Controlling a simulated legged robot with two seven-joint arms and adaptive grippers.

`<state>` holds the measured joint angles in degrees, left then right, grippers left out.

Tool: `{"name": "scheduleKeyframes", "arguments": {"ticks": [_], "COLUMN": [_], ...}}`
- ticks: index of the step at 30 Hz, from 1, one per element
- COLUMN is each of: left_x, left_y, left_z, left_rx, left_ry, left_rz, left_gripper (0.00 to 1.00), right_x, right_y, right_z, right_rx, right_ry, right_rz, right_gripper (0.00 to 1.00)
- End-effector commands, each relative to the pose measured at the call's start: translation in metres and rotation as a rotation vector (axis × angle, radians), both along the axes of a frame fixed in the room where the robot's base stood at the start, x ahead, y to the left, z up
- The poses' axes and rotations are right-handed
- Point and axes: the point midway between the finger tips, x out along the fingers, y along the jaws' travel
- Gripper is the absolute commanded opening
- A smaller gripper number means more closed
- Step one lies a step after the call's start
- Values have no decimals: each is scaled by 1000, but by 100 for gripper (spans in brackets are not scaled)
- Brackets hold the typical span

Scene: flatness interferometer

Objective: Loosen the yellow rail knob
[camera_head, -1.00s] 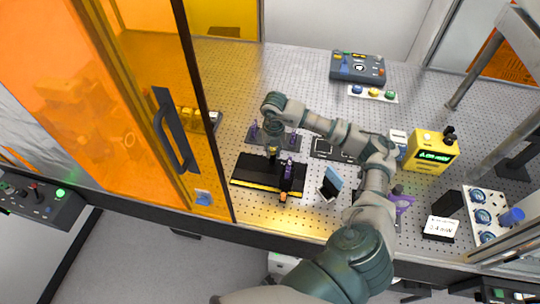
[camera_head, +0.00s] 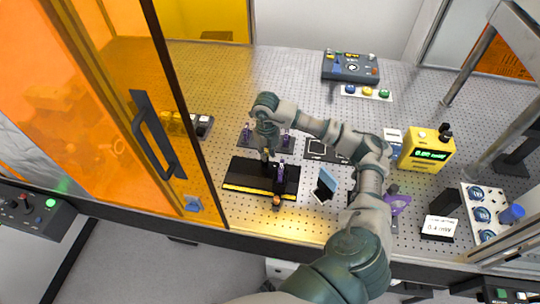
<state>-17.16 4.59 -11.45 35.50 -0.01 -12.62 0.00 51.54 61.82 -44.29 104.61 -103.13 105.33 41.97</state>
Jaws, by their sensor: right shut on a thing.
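A black rail block (camera_head: 241,171) with a yellow front edge lies on the perforated table. A dark upright carrier (camera_head: 280,177) stands across it, with a small orange-brown knob (camera_head: 277,201) at its front end. My right arm reaches in from the lower right and bends over the table. My right gripper (camera_head: 267,156) points down at the back of the rail, just left of the carrier. It is shut on a small yellowish part there, apparently the yellow rail knob; the fingers hide most of it. My left gripper is out of view.
An orange door (camera_head: 110,110) with a dark handle stands at the left. A blue-faced plate (camera_head: 327,185) stands right of the rail. A yellow meter (camera_head: 427,150), a purple part (camera_head: 398,203) and a white sign (camera_head: 440,228) are farther right. A control box (camera_head: 350,67) is behind.

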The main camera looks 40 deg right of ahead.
Motion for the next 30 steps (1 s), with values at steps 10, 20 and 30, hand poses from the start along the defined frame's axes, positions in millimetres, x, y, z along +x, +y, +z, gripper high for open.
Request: {"name": "scheduleKeyframes", "arguments": {"ticks": [10, 20, 30], "left_x": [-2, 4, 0], "left_y": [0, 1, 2], "left_z": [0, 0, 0], "left_rx": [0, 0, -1], "left_ry": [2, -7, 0], "left_rz": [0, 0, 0], "left_gripper": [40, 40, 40], "right_x": [12, 0, 9], "right_y": [0, 3, 3], "right_z": [5, 7, 55], "right_rx": [-2, -5, -4], "right_ry": [-47, -43, -41], "right_rz": [-14, -10, -9], "right_gripper": [43, 56, 56]}}
